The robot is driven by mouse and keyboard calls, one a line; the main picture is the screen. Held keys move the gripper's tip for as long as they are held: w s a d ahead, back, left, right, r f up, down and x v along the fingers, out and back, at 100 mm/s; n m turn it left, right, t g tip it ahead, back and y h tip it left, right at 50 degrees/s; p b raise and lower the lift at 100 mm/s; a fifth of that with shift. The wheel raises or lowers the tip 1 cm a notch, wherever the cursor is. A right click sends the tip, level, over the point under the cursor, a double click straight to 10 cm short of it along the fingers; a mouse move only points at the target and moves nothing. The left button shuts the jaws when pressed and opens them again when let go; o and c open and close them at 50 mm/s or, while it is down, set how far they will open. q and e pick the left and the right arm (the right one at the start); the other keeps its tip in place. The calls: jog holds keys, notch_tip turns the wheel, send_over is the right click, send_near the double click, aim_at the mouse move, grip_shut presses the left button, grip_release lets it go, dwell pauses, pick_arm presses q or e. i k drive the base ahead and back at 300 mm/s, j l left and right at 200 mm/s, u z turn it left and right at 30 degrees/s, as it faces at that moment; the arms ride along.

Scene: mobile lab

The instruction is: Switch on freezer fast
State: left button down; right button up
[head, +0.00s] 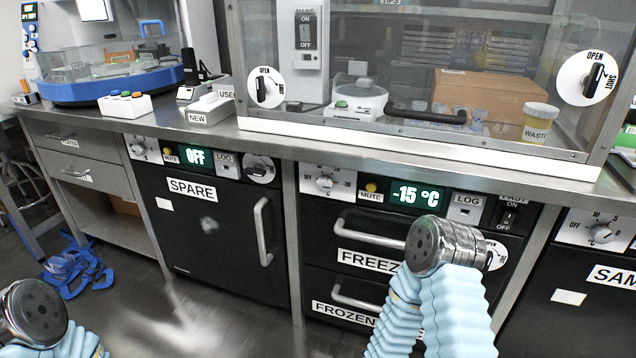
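The freezer (340,239) is the black-fronted unit under the bench, right of centre, with two drawers labelled "FREEZ…" and "FROZEN"; my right arm covers part of both labels. Its green display (417,196) reads -15 °C. The FAST switch (509,218) is a small black switch at the right end of its panel, between ON above and OFF below; its setting is too small to tell. My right arm, sleeved in light blue, ends in view at a round metal joint just left of and below the switch. My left arm shows at the lower left. No gripper fingers are visible on either arm.
A yellow MUTE button (371,187), a LOG switch (465,207) and a partly hidden dial (497,256) share the freezer panel. The SPARE unit (205,222) at left displays OFF. A glass-fronted hood stands above. Blue straps (75,272) lie on the floor at left.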

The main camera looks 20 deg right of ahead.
aim_at(507, 217)
jog(key=k+j+z, duration=0.1)
jog(key=z, duration=1.5)
jog(key=k+l, duration=0.05)
